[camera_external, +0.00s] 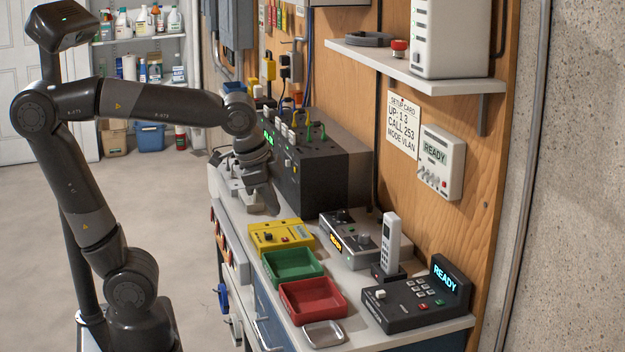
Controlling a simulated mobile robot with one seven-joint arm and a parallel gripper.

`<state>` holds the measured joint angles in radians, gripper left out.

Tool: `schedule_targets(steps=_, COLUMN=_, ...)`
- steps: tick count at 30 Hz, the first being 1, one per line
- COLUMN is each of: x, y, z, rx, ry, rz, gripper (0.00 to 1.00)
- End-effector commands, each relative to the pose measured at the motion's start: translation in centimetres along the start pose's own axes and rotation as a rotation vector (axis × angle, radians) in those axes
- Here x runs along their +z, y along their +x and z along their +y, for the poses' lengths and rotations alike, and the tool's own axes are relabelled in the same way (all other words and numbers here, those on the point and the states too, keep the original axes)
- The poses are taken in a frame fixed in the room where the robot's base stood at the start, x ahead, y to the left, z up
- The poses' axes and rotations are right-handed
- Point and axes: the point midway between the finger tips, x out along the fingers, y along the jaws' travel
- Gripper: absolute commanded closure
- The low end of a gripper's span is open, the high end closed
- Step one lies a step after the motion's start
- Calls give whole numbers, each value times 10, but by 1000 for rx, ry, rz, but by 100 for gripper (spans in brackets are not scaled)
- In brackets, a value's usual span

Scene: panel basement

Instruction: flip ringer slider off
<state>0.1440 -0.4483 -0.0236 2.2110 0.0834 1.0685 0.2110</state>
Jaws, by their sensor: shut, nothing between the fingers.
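The ringer slider cannot be made out for certain at this size. A dark desk console (415,300) with a lit READY screen stands at the near right end of the bench, with a pale knob, several keys and a red button. A white wall unit (441,162), also reading READY, hangs above it with small controls. A grey box (350,240) with an orange display and knobs stands behind a white handset (391,243). My gripper (268,208) is shut and points down in front of the large black box (318,165), apart from the console and wall unit.
A yellow box (281,237), green tray (292,266), red tray (313,299) and small metal dish (323,334) line the bench's front edge. A wall shelf (425,72) holds a white case (447,38) and a red button (400,46). A setup card (402,123) hangs below.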

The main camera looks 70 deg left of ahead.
Motion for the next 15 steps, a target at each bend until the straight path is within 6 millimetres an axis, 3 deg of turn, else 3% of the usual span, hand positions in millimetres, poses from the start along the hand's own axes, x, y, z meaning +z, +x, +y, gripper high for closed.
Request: schedule_targets(steps=15, x=-122, y=16, z=41, rx=23, ry=506, rz=-203, gripper=100)
